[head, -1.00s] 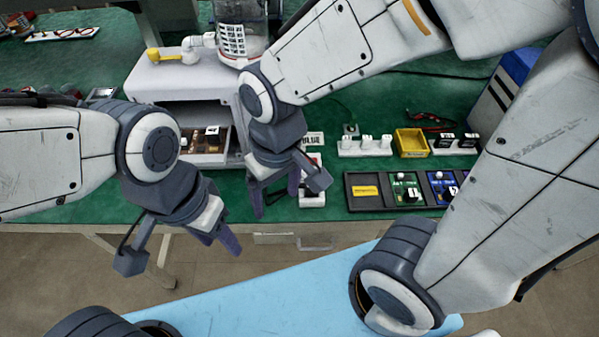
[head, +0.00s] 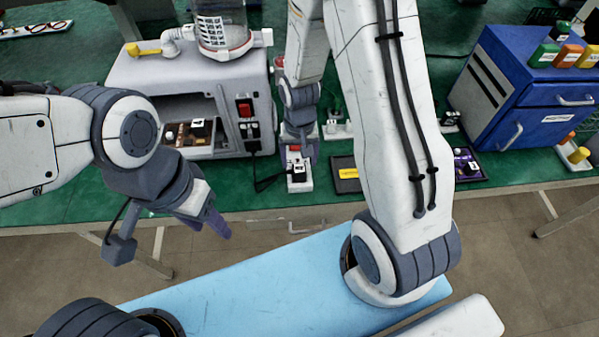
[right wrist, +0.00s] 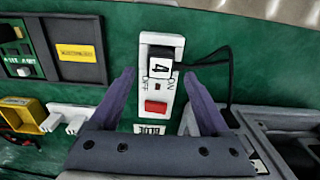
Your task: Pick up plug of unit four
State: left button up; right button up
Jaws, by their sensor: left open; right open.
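The plug marked 4 (right wrist: 160,65) has a white face and a dark body and sits in a white socket strip (right wrist: 156,126) with a red switch. A dark cord runs right from it. In the head view the plug (head: 299,171) shows just in front of my right gripper (head: 300,150). In the right wrist view my right gripper (right wrist: 159,76) is open, its fingers on either side of the strip, with the plug ahead between the tips, not held. My left gripper (head: 216,222) is open and empty at the left, in front of the table edge.
A white pump unit (head: 185,75) with a red switch stands left of the strip. A blue drawer cabinet (head: 500,100) stands at the right.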

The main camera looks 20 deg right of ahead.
aim_at(299, 168)
jog(key=f, duration=0.4)
jog(key=shift+s+f, duration=0.2)
jog(key=shift+f, duration=0.05)
grip_shut()
jog(key=shift+r, duration=0.2)
